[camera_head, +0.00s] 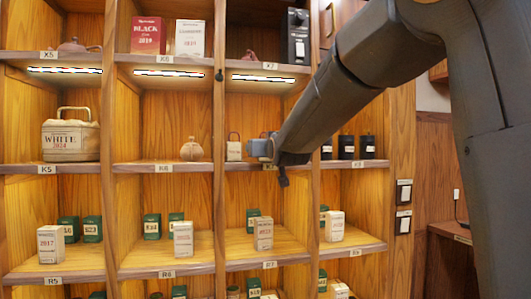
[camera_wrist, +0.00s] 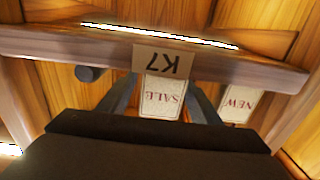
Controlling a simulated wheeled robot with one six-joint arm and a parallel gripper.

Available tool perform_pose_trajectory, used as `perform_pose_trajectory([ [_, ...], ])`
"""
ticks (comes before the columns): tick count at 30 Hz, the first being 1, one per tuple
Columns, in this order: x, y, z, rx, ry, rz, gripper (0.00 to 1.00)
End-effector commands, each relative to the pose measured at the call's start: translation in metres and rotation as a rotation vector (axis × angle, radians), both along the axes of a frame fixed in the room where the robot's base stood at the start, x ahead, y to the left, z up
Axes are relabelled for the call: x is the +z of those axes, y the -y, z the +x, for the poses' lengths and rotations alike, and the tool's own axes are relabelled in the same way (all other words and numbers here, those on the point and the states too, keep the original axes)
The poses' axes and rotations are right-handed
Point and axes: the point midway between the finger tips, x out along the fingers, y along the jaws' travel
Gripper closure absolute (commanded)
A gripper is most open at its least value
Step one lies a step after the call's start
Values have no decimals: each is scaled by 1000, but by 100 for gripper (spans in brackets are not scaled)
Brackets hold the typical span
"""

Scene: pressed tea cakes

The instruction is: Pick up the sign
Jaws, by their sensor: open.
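A cream sign lettered SALE (camera_wrist: 160,100) shows upside down in the wrist view, just by the shelf label K7. A second cream sign lettered NEW (camera_wrist: 238,106) is to its right. My gripper (camera_wrist: 157,90) is open, with one dark finger on each side of the SALE sign. Whether the fingers touch it I cannot tell. In the head view my gripper (camera_head: 264,149) is at the middle-row shelf, and the SALE sign is hidden there. A small pale item with a red loop (camera_head: 233,149) stands just left of my gripper; its lettering is unreadable.
The K7 label (camera_wrist: 160,61) is on the shelf edge (camera_wrist: 90,45). A wooden divider (camera_head: 219,130) stands left of my gripper, and another post is close on the right. Black canisters (camera_head: 346,147) stand to the right. A round clay jar (camera_head: 192,149) sits in K6.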

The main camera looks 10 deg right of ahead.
Motion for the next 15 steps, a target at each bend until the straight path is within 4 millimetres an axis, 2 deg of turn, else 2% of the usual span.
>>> perform_pose_trajectory([
  [3, 0, 0, 0, 0, 0, 0, 42],
  [4, 0, 0, 0, 0, 0, 0, 46],
  [11, 0, 0, 0, 0, 0, 0, 84],
  [15, 0, 0, 0, 0, 0, 0, 87],
])
